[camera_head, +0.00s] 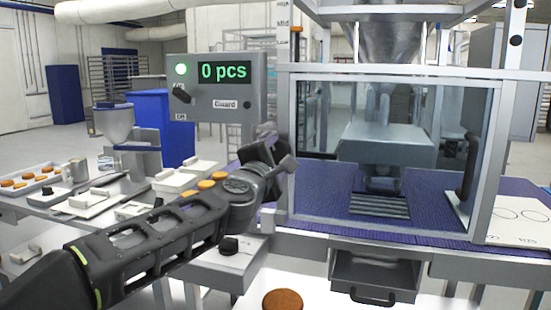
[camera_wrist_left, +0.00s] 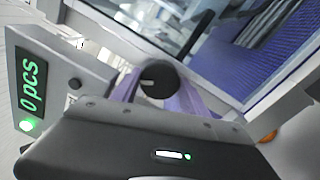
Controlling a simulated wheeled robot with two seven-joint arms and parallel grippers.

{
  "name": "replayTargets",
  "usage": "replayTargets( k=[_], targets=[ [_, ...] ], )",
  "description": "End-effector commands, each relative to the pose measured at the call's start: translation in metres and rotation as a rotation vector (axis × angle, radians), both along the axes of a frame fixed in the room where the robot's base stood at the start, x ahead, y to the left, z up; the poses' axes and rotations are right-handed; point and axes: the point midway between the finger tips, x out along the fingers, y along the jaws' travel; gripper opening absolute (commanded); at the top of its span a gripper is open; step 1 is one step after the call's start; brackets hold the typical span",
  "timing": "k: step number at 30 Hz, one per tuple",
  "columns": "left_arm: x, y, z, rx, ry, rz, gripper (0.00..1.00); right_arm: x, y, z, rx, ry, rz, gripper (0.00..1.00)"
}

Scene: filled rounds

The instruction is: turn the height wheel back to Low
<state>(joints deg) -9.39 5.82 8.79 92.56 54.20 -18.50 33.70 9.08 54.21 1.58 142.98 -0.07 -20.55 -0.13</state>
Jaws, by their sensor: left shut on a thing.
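My left arm reaches in from the lower left, and my left gripper (camera_head: 277,152) is at the left front post of the machine. In the left wrist view a round black knob with a pale mark, seemingly the height wheel (camera_wrist_left: 157,80), sits between the fingers of my left gripper (camera_wrist_left: 160,92), which are shut on it. In the head view the gripper hides most of the wheel. A scale with small lettering (camera_head: 283,22) stands at the top of the post, with an orange pointer (camera_head: 296,29) beside it; I cannot read the words surely. My right gripper is out of view.
A control box (camera_head: 216,88) shows "0 pcs" with a green lamp lit. The clear guard (camera_head: 392,150) fronts the machine over a purple belt (camera_head: 310,195). A drawer (camera_head: 375,275) sits below. Side tables at the left hold trays, white blocks and orange rounds.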

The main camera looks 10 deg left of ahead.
Motion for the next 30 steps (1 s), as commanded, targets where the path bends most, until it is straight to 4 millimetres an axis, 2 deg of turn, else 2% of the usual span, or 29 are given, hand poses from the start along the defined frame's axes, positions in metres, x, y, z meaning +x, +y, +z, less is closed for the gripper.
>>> replayTargets(
  k=[30],
  targets=[
    [0.000, -0.001, -0.002, -0.935, 0.063, 0.001, 0.11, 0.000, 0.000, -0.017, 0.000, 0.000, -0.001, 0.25]
  ],
)
